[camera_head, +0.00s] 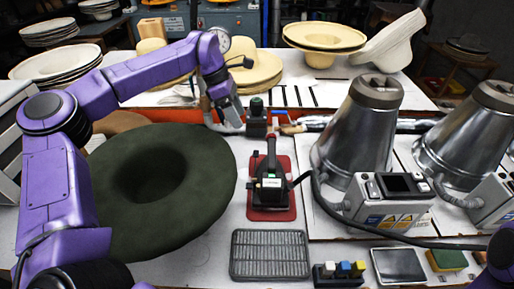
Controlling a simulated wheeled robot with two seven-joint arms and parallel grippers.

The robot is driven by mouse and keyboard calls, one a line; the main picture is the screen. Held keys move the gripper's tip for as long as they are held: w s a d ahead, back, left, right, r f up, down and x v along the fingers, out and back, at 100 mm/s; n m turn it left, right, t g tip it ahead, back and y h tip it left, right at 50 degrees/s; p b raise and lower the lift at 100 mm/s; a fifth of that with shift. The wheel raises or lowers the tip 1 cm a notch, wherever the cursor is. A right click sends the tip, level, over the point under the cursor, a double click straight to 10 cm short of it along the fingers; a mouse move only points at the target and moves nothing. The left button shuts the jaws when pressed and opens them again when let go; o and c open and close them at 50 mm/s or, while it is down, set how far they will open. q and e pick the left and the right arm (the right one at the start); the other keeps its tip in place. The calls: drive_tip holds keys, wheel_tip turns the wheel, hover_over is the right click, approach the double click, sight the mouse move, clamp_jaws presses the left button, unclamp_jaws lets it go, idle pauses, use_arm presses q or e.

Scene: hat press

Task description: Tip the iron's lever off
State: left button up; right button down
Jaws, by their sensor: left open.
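The iron (270,183) stands on a red mat (271,215) in the middle of the table. A lever is too small to make out for certain. My left gripper (232,122) hangs beyond and to the left of the iron, pointing down, apart from it and beside a small dark green-topped object (256,118). It is open, with nothing seen in it. Only a purple part of my right arm shows at the lower right corner; its gripper is out of view.
A dark green felt hat (205,165) lies left of the iron. Two metal hat presses (358,128) with a control box (392,200) stand to the right. A dark cable runs from the iron's right.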

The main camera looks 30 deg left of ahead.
sight(255, 153)
use_arm(q)
drive_tip(key=x, duration=0.9)
drive_tip(key=a+b+x, duration=0.1)
drive_tip(key=x, duration=0.3)
drive_tip(key=shift+w+d+f, duration=0.1)
drive_tip(key=shift+w+f, duration=0.15)
drive_tip(key=shift+f, duration=0.3)
use_arm(e)
drive_tip(key=shift+w+f, duration=0.2)
drive_tip(key=shift+f, duration=0.35)
drive_tip(key=shift+w+f, duration=0.2)
drive_tip(key=shift+f, duration=0.35)
